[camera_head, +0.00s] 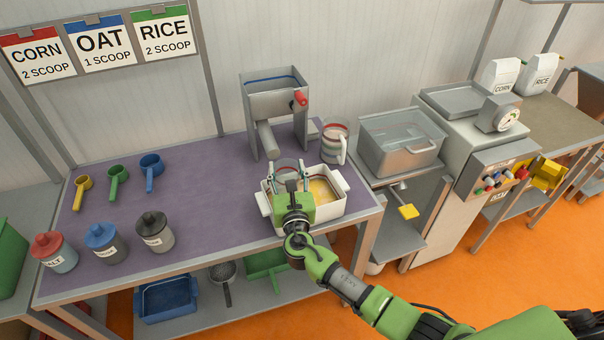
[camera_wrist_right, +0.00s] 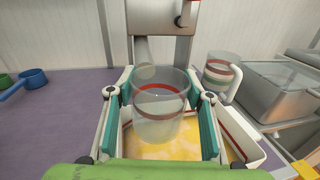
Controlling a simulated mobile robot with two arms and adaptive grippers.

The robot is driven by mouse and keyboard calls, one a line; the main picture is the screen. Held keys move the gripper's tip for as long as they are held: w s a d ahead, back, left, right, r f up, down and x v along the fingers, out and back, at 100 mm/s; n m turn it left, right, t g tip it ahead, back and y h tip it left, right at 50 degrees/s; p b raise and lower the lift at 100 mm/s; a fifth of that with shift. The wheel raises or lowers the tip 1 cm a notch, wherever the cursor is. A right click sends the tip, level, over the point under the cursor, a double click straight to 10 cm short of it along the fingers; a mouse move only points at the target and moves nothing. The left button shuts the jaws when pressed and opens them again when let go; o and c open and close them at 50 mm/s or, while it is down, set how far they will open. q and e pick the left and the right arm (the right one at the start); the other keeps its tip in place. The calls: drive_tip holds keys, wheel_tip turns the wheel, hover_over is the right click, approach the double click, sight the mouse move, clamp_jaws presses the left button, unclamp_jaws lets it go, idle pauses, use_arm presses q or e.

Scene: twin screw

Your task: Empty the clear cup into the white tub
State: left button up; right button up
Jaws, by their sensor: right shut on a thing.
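The white tub (camera_head: 332,207) stands at the right end of the purple table top and holds a yellowish mass. It also shows in the right wrist view (camera_wrist_right: 255,146). The clear cup (camera_wrist_right: 160,108), with a red band, is between the teal finger pads of my right gripper (camera_wrist_right: 163,125). In the head view the right gripper (camera_head: 290,180) is over the left part of the tub and partly hides the cup. The gripper is shut on the cup, which looks upright and empty. My left gripper is not in view.
A grey machine (camera_head: 275,105) with a spout stands behind the tub. A banded jug (camera_head: 335,142) is just behind it at right. Three scoops (camera_head: 118,180) and three lidded jars (camera_head: 104,240) stand left. A clear-lidded bin (camera_head: 400,145) is right. The table's middle is clear.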

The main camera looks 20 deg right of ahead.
idle(0.3)
wheel_tip(320, 180, up, 3)
drive_tip(key=p, duration=0.3)
drive_tip(key=shift+f, duration=0.1)
idle(0.4)
